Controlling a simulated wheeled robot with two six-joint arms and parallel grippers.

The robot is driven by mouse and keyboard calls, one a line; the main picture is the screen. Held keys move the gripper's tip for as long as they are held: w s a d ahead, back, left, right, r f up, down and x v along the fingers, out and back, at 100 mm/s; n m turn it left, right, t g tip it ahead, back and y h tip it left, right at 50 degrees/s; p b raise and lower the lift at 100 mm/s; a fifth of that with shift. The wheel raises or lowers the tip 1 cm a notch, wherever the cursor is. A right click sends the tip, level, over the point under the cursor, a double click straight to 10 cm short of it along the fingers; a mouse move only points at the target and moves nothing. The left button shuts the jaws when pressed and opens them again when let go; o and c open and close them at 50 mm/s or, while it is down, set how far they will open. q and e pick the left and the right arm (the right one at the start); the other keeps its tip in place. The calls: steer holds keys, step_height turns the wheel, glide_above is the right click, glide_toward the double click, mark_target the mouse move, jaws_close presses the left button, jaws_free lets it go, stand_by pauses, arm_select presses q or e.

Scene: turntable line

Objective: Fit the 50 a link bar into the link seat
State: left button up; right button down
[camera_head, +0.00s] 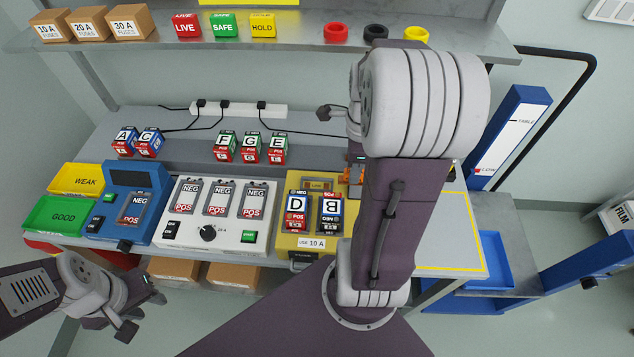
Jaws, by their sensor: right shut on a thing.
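My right gripper (357,160) is mostly hidden behind my own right arm, over the back right of the yellow unit (283,243). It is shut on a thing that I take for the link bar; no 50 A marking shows. Orange parts (344,186), perhaps of the link seat, show just below it, partly covered by the arm. I cannot tell whether the bar touches them. My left gripper (157,288) is low at the left, away from the unit; its finger gap is unclear.
The yellow unit holds blocks D (296,211) and B (330,213). A white charger (215,238) and a blue tester (133,180) stand to its left. Lettered blocks stand behind. A shelf (290,45) with fuse boxes (130,22) spans the back. My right arm hides much of the right side.

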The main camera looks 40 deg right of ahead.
steer(key=w+a+f, duration=0.1)
steer(key=w+f, duration=0.1)
steer(key=w, duration=0.1)
steer(key=w+a+f, duration=0.1)
steer(key=w+f, duration=0.1)
steer(key=w, duration=0.2)
steer(key=w+a+f, duration=0.1)
steer(key=w+f, duration=0.1)
steer(key=w, duration=0.1)
steer(key=shift+w+a+f, duration=0.2)
steer(key=shift+a+f, duration=0.05)
steer(key=shift+a, duration=0.1)
step_height(320, 180, down, 4)
steer(key=shift+s+r, duration=0.1)
steer(key=shift+f, duration=0.25)
steer(key=c, duration=1.3)
jaws_free()
